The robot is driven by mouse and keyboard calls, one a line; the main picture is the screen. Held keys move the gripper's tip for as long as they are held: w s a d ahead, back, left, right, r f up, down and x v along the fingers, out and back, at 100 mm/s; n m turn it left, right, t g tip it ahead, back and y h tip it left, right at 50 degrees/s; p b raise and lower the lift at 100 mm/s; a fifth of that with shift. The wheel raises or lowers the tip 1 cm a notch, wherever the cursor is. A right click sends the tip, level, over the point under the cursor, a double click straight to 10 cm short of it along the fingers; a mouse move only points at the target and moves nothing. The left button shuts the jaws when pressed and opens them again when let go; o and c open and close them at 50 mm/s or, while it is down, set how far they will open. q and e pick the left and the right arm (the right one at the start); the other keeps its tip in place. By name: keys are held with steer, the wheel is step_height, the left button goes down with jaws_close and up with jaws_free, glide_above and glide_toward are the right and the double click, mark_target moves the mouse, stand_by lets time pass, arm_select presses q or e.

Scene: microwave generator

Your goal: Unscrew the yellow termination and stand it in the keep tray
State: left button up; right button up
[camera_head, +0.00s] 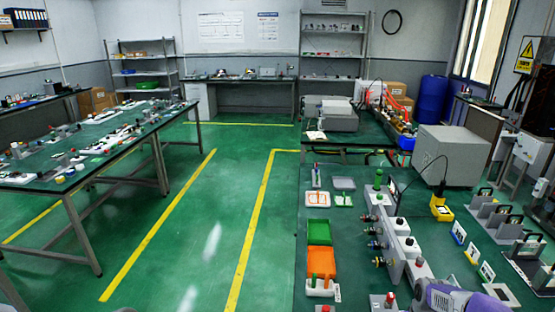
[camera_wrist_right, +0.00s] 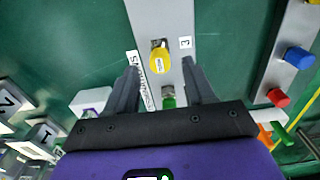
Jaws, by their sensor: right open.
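In the right wrist view the yellow termination (camera_wrist_right: 159,60) sits on a grey panel (camera_wrist_right: 160,15) beside a label reading 3. My right gripper (camera_wrist_right: 159,68) is open, with one finger on either side of the termination in the picture; I cannot tell the depth between them. A green piece (camera_wrist_right: 168,100) shows between the fingers, nearer the palm. In the head view my purple right arm is at the bottom right, and its fingertips cannot be made out. I cannot tell which tray is the keep tray. My left gripper is not in view.
On the bench stand a green tray (camera_head: 319,232), an orange tray (camera_head: 322,262) and a grey tray (camera_head: 344,183). A grey rail unit with coloured fittings (camera_head: 404,240) runs down its middle. Blue (camera_wrist_right: 299,57) and red (camera_wrist_right: 278,97) knobs show in the wrist view.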

step_height(320, 180, down, 5)
steer(key=shift+r+b, duration=0.2)
steer(key=shift+b, duration=0.85)
steer(key=shift+r, duration=0.1)
stand_by(0.3)
jaws_close()
steer(key=shift+r+p, duration=0.15)
steer(key=shift+p, duration=0.15)
steer(key=shift+r+p, duration=2.15)
steer(key=shift+r, duration=0.7)
